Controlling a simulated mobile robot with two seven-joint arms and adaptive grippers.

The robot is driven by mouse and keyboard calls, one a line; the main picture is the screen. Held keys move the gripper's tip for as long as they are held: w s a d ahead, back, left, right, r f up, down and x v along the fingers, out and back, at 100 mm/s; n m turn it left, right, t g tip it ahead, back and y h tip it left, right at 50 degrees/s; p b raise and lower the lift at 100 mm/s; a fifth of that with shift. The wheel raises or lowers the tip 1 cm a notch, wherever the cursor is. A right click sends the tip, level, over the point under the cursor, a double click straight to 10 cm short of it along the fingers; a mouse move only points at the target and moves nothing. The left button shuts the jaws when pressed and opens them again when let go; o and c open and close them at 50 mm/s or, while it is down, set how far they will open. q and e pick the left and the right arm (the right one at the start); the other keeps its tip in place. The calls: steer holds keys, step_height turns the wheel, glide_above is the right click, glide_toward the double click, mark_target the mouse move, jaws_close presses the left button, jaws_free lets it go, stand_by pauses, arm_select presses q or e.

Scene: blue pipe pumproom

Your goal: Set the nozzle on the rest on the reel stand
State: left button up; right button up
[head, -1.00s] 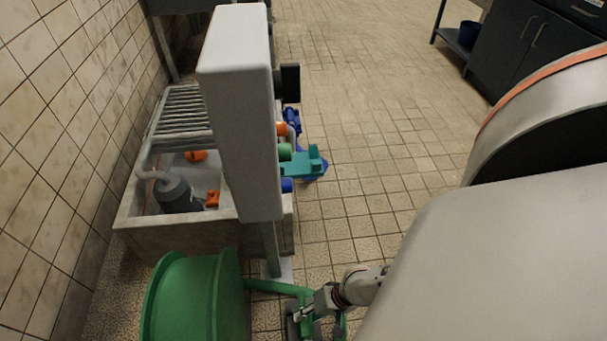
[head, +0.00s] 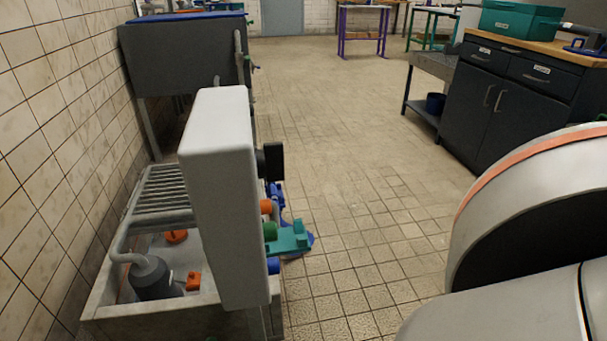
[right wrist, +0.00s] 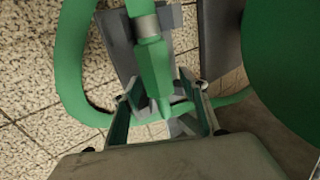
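In the right wrist view, the green nozzle (right wrist: 152,66) with a pale collar hangs or lies pointing toward my right gripper (right wrist: 161,98). The gripper's two fingers are spread on either side of it, with gaps visible, so it is open. A grey metal bracket (right wrist: 117,45), seemingly part of the reel stand, is behind the nozzle. I cannot tell whether the nozzle touches it. The green reel (right wrist: 290,60) is at the right edge. Neither gripper, the nozzle nor the reel shows in the head view.
A green hose (right wrist: 70,70) loops at the left in the right wrist view. In the head view, a tall pale post box (head: 222,190) stands by a trough (head: 180,318) holding a dark pump (head: 152,279). Tiled floor (head: 360,200) is clear toward the dark cabinet (head: 515,105).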

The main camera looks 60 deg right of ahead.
stand_by(0.3)
steer(key=shift+s+r, duration=0.1)
steer(key=shift+s, duration=0.05)
steer(key=v, duration=1.1)
steer(key=shift+d+r, duration=0.2)
steer(key=shift+r, duration=0.15)
steer(key=shift+s, duration=0.1)
